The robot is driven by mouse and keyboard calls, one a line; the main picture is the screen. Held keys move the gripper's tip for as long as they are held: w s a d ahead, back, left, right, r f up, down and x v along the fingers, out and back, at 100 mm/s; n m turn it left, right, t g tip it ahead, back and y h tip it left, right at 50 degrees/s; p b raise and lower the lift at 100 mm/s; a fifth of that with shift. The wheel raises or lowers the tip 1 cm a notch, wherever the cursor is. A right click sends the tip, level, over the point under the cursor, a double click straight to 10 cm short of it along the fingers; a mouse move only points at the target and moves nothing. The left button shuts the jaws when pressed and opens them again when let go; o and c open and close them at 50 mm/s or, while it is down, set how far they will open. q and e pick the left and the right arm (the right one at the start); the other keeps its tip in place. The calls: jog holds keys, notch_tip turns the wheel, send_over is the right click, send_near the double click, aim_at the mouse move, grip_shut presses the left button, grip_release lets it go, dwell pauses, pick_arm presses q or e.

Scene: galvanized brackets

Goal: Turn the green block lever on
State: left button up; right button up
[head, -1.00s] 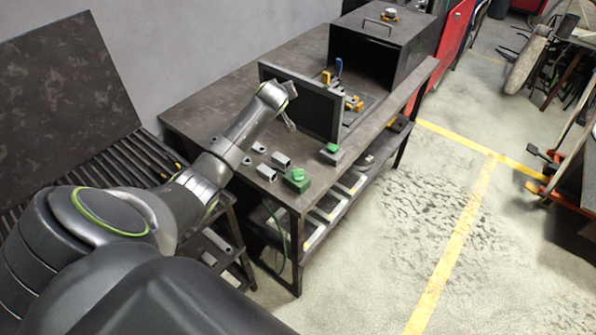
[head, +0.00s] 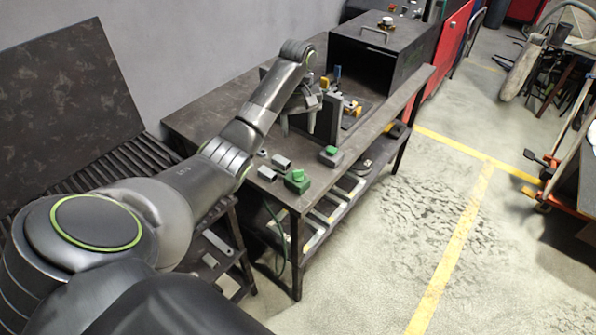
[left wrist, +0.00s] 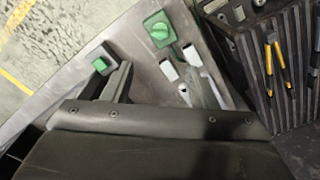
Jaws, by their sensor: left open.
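The green block (head: 297,185) with a green lever or knob on top sits near the front corner of the dark workbench. In the left wrist view the green block (left wrist: 159,29) is at the top middle, beyond the fingers; I cannot tell its lever setting. A grey block with a green top (head: 331,156) sits to its right, and this grey block also shows in the left wrist view (left wrist: 100,66). My left gripper (head: 299,127) is open and empty, above the bench and farther back than the green block. Its spread fingers (left wrist: 160,88) show in the left wrist view. My right gripper is not in view.
Small grey brackets (head: 267,173) lie beside the green block. A dark upright panel (head: 333,118) stands close to my left gripper. A dark open box (head: 380,55) stands at the bench's far end. Yellow-handled tools (left wrist: 281,67) lie on a slatted rack.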

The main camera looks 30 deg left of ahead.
pick_arm(q)
jog(key=b, duration=0.2)
send_over(298, 171)
notch_tip(298, 171, down, 5)
notch_tip(298, 171, down, 11)
jog(key=shift+f+p, duration=0.2)
jog(key=shift+p, duration=0.7)
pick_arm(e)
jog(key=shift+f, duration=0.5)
pick_arm(q)
jog(key=c, duration=1)
jog(key=shift+w, duration=0.1)
